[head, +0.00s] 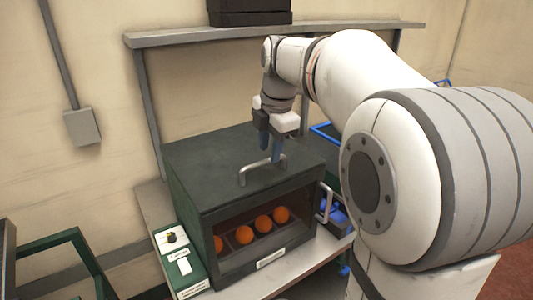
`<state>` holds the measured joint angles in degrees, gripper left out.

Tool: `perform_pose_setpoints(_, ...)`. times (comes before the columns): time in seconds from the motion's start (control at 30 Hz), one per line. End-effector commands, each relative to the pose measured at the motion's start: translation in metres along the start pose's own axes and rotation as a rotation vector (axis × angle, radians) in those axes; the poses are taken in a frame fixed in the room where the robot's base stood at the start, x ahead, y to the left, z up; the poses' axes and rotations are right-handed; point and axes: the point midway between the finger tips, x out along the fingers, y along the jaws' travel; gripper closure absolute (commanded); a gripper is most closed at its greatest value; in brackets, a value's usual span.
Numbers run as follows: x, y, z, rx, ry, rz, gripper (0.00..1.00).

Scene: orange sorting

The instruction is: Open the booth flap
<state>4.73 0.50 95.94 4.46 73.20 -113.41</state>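The booth (205,159) is a dark green box on a bench, with a dark window (236,267) in its front. Several oranges (263,222) show in a row behind the window. A light grey bar handle (252,170) stands on the booth's top, which lies flat and looks closed. My gripper (273,152) points down with blue fingertips at the right part of this handle, overlapping it in the picture. I cannot tell whether the fingers touch it or how far apart they are. A second pale handle (325,203) shows at the booth's right side.
A control box (183,262) with a black knob stands left of the booth. A grey shelf (190,38) with a black crate (248,12) runs above. Blue items (336,213) sit right of the booth. A green frame (50,243) stands at lower left. My arm hides the right side.

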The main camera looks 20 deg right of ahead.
Motion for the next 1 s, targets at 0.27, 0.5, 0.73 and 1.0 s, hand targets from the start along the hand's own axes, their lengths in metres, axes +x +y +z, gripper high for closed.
perform_pose_setpoints(0.27, 0.022, 0.0, 0.0, 0.0, 0.0, 0.0, 0.66)
perform_pose_setpoints(0.5, 0.023, 0.0, -0.001, 0.0, 0.0, 0.0, 0.67)
perform_pose_setpoints(0.73, 0.023, 0.0, -0.001, 0.0, 0.0, 0.0, 0.86)
perform_pose_setpoints(1.0, 0.023, 0.0, -0.001, 0.0, 0.0, 0.0, 1.0)
